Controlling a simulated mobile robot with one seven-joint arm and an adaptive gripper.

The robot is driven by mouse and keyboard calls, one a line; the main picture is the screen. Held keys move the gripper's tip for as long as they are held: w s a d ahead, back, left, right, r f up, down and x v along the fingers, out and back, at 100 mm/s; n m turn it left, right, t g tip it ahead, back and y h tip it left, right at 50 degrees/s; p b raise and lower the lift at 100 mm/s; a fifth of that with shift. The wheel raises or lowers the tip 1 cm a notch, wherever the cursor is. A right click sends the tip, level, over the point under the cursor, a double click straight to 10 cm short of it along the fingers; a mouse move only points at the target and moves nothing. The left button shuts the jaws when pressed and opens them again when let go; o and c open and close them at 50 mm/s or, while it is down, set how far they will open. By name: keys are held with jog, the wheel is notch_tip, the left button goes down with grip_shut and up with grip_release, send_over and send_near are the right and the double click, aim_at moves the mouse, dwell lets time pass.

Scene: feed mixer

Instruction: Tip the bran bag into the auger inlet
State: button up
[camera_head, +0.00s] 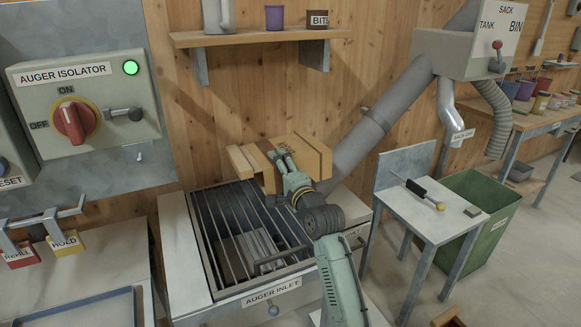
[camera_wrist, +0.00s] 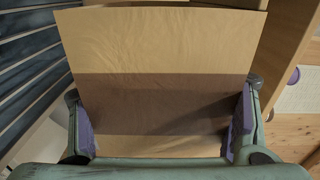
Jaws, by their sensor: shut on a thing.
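The tan bran bag (camera_head: 312,153) is in my gripper, over the back right part of the auger inlet. My gripper (camera_head: 284,162) is shut on it. In the wrist view the bag (camera_wrist: 165,60) fills the middle, with a purple-padded finger at each side and a darker band across it. The bag's mouth is hidden, and I cannot tell its exact tilt. The auger inlet (camera_head: 200,262) is a pale box labelled AUGER INLET, with a barred grate (camera_head: 222,215) over its dark opening. Part of the opening's back edge is hidden by the bag and my arm.
The auger isolator (camera_head: 80,115) is on the left wall, its green light lit. A grey pipe (camera_head: 375,120) slopes down behind the inlet. A small table (camera_head: 430,215) with a dark-handled tool and a green bin (camera_head: 480,190) stand to the right. A shelf (camera_head: 260,37) hangs above.

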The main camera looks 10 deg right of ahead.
jog(key=shift+w+d+r+m, duration=0.1)
jog(key=shift+m, duration=0.5)
jog(key=shift+d+r+m, duration=0.1)
jog(key=shift+m, duration=0.5)
jog(key=m, duration=0.1)
jog(key=d+m, duration=0.1)
jog(key=m, duration=0.1)
jog(key=shift+w+r, duration=0.1)
jog(key=shift+r, duration=0.2)
jog(key=m, duration=0.3)
jog(key=shift+a+r+m, duration=0.2)
jog(key=shift+r+m, duration=0.1)
jog(key=shift+d+r+m, duration=0.15)
jog(key=shift+m, duration=1.05)
